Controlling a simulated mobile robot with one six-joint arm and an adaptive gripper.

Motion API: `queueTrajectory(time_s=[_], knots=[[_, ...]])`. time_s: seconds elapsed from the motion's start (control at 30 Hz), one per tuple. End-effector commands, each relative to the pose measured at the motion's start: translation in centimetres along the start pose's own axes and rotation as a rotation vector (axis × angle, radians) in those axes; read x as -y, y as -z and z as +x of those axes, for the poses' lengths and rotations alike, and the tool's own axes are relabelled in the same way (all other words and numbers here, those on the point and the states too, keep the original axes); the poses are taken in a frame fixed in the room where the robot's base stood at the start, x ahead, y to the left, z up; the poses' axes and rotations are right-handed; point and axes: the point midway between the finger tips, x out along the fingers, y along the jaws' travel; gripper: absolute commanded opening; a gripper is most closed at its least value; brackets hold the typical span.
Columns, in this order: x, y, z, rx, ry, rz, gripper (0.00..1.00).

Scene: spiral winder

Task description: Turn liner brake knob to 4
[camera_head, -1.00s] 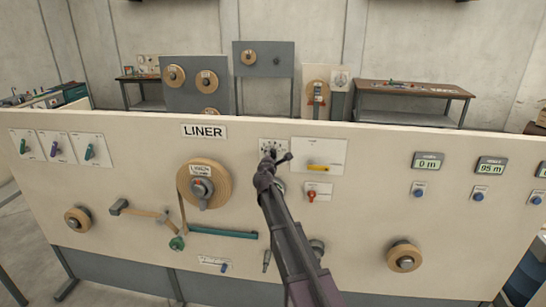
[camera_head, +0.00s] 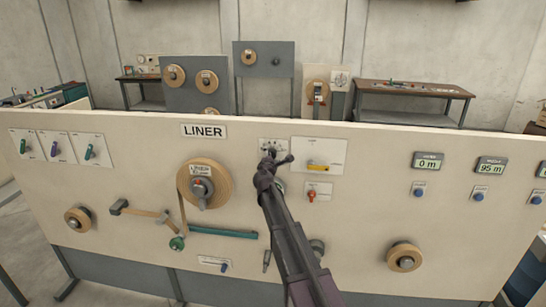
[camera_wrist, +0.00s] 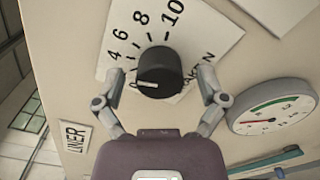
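The liner brake knob (camera_wrist: 157,66) is black and round, on a white dial plate (camera_wrist: 205,45) in the wrist view. Its white pointer mark faces left. The figures 4, 6, 8 and 10 show around it; the lower figures are hidden behind the left finger. My gripper (camera_wrist: 161,80) is open, with one finger on each side of the knob and small gaps to it. In the head view my gripper (camera_head: 273,156) is in front of the small dial plate (camera_head: 272,144) right of the LINER sign and hides the knob.
A round gauge (camera_wrist: 275,113) sits close to the right finger in the wrist view. A plate with a yellow handle (camera_head: 318,167) and a red knob (camera_head: 312,196) are to the right. The liner roll (camera_head: 217,176) is to the left.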

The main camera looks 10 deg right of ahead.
Motion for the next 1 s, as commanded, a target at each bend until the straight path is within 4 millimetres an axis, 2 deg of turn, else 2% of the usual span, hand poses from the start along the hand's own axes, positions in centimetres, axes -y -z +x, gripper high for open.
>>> queueTrajectory(time_s=[0.27,0.47,0.67,1.0], knots=[[0.0,0.0,-0.1,0.000,0.000,0.000,0.92],[0.0,-0.1,-0.9,0.000,0.000,-0.001,0.92],[0.1,-0.1,-3.3,0.000,0.000,-0.001,0.92],[0.1,-0.1,-8.8,0.000,0.000,0.000,0.92]])
